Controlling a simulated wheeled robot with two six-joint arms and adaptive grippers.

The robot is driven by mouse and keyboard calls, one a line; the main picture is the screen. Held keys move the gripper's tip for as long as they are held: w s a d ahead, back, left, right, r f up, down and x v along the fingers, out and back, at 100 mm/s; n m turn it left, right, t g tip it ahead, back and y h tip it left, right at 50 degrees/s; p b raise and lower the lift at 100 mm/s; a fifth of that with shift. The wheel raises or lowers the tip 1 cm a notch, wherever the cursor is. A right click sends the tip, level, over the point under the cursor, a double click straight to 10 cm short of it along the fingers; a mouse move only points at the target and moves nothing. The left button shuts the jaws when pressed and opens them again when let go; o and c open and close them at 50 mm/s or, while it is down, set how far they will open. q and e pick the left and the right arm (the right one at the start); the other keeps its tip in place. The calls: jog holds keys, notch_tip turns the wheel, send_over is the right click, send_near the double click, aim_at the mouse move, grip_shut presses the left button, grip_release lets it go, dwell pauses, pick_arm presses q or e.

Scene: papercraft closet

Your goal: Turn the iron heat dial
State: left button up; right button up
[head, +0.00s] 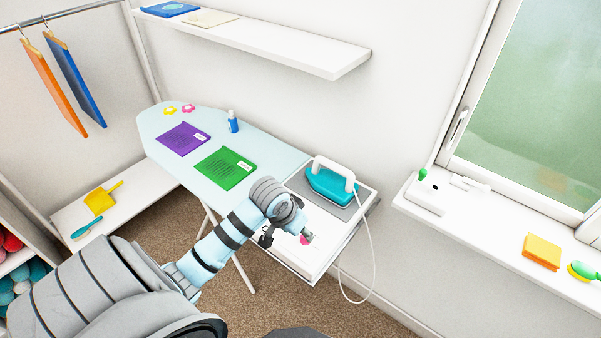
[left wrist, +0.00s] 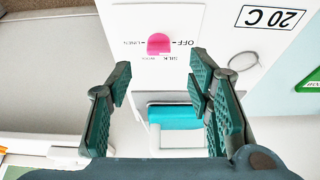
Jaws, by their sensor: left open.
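The heat dial (head: 308,239) is a pink knob on a white panel at the right end of the ironing board, partly hidden by my gripper in the head view. In the left wrist view the dial (left wrist: 158,43) shows fully, with printed words OFF, LINEN, SILK and WOOL around it. My left gripper (left wrist: 160,85) is open and empty, its fingers spread either side below the dial and apart from it. The same gripper (head: 287,238) hangs over the panel in the head view. The teal iron (head: 330,186) stands behind the panel on a grey rest. My right gripper is out of view.
The ironing board (head: 160,115) holds a purple cloth (head: 183,139), a green cloth (head: 225,168) and a blue bottle (head: 233,121). The iron's white cord (head: 373,270) loops down at the right. A white shelf (head: 270,45) is on the wall above.

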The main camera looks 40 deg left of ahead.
aim_at(303, 242)
pick_arm(q)
jog(key=x, duration=0.5)
jog(key=shift+w+a+f, duration=0.2)
jog(key=shift+w+f, duration=0.05)
jog(key=shift+f, duration=0.05)
jog(key=shift+w+a+f, duration=0.1)
jog(key=shift+w+f, duration=0.1)
jog(key=shift+f, duration=0.2)
jog(key=shift+s+d+r, duration=0.2)
jog(key=shift+d+r, duration=0.1)
jog(key=c, duration=0.3)
jog(key=shift+s, duration=0.1)
grip_shut()
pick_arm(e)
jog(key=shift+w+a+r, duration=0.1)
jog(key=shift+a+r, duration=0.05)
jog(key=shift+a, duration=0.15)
